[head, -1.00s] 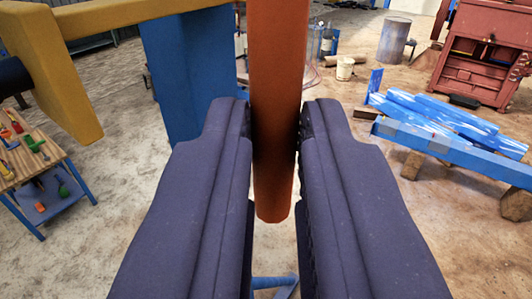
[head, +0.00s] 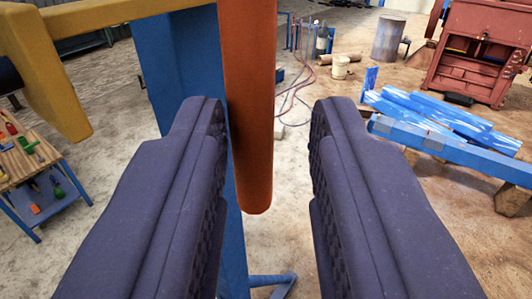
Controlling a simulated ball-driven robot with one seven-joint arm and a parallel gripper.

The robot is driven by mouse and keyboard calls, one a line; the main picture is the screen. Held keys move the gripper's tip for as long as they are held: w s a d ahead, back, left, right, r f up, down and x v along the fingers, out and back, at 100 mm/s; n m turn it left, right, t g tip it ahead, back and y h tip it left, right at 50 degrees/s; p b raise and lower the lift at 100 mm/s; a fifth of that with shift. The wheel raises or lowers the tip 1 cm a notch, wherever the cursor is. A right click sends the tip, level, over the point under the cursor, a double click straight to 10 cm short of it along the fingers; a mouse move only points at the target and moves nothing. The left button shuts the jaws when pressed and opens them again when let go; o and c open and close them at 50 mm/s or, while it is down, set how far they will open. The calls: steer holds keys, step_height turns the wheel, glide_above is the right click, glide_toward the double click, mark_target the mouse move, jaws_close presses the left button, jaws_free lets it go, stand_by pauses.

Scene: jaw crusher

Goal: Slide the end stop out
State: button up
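An orange bar (head: 250,110), which may be the end stop, hangs down from the top edge of the head view and ends in a rounded lower tip. Its upper end is out of the picture. My gripper (head: 268,125) is open, with its two dark padded fingers apart. The bar lies between the fingers, close to the left finger. A clear gap shows between the bar and the right finger. I cannot tell whether the left finger touches it.
A blue post (head: 165,65) stands behind the bar, with a yellow beam (head: 45,75) at left. A tool table (head: 30,175) stands at lower left. Blue beams (head: 440,135) on blocks and a red cabinet (head: 478,55) are at right. Open floor lies between.

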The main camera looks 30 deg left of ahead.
steer(key=b+v, duration=0.4)
steer(key=v, duration=0.3)
steer(key=shift+s+b, duration=0.25)
steer(key=shift+b, duration=0.05)
steer(key=shift+d, duration=0.15)
steer(key=d+f+m+h+b, duration=0.2)
steer(key=d+f+h+b, duration=0.1)
steer(key=d+f+b, duration=0.65)
steer(key=d+f+m+h+b, duration=0.2)
steer(key=d+f+b, duration=0.35)
steer(key=d, duration=0.75)
steer(key=s+d+f+m+h+b, duration=0.1)
steer(key=s+d+f+h+b, duration=0.2)
steer(key=s+d+f+b, duration=0.6)
steer(key=shift+s+d+f+m+h+b, duration=0.3)
steer(key=shift+d+f+m+h+b, duration=0.15)
steer(key=shift+d+b, duration=0.45)
steer(key=shift+d, duration=0.1)
